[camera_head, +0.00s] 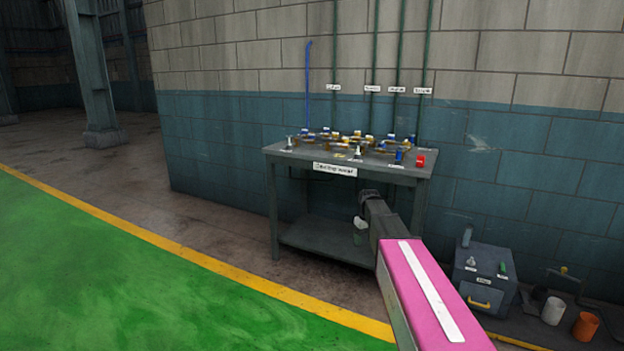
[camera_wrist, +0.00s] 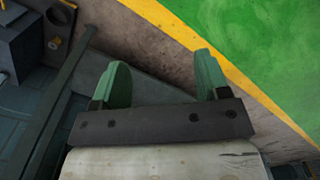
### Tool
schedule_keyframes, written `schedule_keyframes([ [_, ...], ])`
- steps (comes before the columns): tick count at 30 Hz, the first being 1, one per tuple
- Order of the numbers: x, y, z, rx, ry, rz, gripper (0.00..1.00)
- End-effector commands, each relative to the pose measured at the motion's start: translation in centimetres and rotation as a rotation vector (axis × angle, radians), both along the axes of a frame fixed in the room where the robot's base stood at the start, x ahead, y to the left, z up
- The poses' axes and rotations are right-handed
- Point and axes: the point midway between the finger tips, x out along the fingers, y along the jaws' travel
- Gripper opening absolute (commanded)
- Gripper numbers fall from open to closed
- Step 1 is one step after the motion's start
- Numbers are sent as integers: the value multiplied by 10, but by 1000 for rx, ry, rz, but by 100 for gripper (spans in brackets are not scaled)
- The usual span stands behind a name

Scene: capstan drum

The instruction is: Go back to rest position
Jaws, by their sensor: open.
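My gripper (camera_wrist: 163,82) shows in the wrist view with its two green fingers spread apart. Nothing is between them, and the brown floor and the edge of a grey surface lie behind. In the head view my pink arm link reaches up from the bottom right toward the table, and its dark end is in front of the table's right part. My gripper's fingers cannot be made out clearly in the head view. A grey metal table (camera_head: 335,165) stands against the wall, with valves and small coloured parts on top and a label on its front edge.
A red object (camera_head: 420,161) and a blue object (camera_head: 399,155) sit at the table's right. A grey box (camera_head: 484,277) with a yellow handle stands on the floor at right, near a white cup (camera_head: 553,310) and an orange cup (camera_head: 585,326). Green floor at left is clear.

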Motion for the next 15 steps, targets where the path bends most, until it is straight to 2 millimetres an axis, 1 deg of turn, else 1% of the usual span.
schedule_keyframes([
  [1, -49, 5, -15, -2, 2, -33, 69],
  [2, -69, 8, -24, -5, 2, -57, 69],
  [3, -94, 11, -34, -7, -1, -88, 69],
  [5, -133, 15, -48, -10, -4, -135, 69],
  [6, -157, 18, -56, -12, -5, -165, 69],
  [8, -192, 21, -65, -14, -9, -208, 69],
  [9, -212, 22, -70, -16, -12, -234, 69],
  [12, -252, 25, -79, -19, -17, -288, 69],
  [15, -274, 27, -84, -20, -20, -324, 69],
])
